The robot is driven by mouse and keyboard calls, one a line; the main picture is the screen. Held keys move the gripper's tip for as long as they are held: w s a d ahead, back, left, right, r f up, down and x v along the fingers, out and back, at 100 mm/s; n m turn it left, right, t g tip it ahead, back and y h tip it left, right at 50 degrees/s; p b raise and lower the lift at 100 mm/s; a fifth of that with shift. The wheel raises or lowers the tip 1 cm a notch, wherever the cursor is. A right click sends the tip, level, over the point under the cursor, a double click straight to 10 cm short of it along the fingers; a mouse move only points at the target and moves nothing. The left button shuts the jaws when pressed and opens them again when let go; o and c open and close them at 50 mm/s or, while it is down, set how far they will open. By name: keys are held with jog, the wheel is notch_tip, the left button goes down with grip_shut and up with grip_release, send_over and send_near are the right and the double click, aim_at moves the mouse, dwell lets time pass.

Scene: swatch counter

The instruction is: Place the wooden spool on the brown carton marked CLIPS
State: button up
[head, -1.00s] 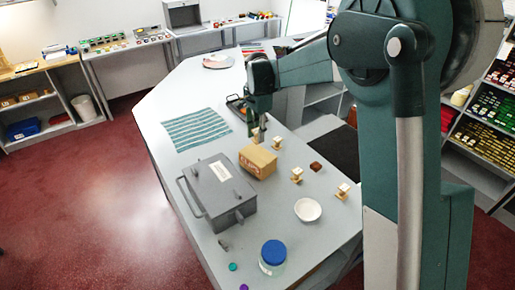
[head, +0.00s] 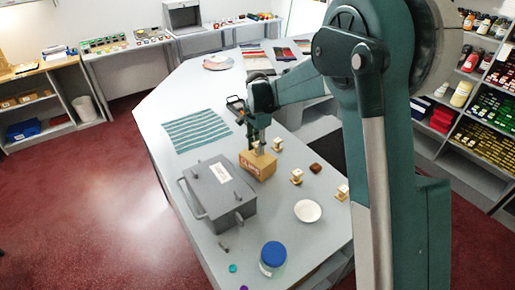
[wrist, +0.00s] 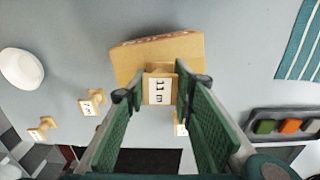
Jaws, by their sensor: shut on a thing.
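The brown carton (head: 257,168) with a red-lettered side stands on the grey counter, right of a grey box. In the wrist view the carton (wrist: 152,52) lies just beyond my fingertips. My gripper (head: 259,147) is over the carton, pointing down. It is shut on the wooden spool (wrist: 160,90), which has a white label marked with dark characters. The spool overlaps the carton's near edge in the wrist view; I cannot tell whether it touches the carton's top. Other similar spools stand to the right, one (head: 278,145) near the carton, others (head: 296,177) (head: 342,191) nearer the front.
The grey handled box (head: 220,190) stands close left of the carton. A white bowl (head: 308,211), a brown block (head: 315,168) and a blue-lidded jar (head: 272,258) are on the counter. A striped cloth (head: 197,129) lies behind. A dark tray (wrist: 285,123) lies at right in the wrist view.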

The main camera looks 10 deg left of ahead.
jog(key=shift+f, duration=0.45)
jog(key=shift+f, duration=0.2)
jog(key=o, duration=0.9)
jog(key=shift+r, duration=0.2)
notch_tip(320, 180, up, 12)
jog(key=shift+r+b, duration=0.1)
jog(key=shift+b, duration=0.2)
dwell(0.3)
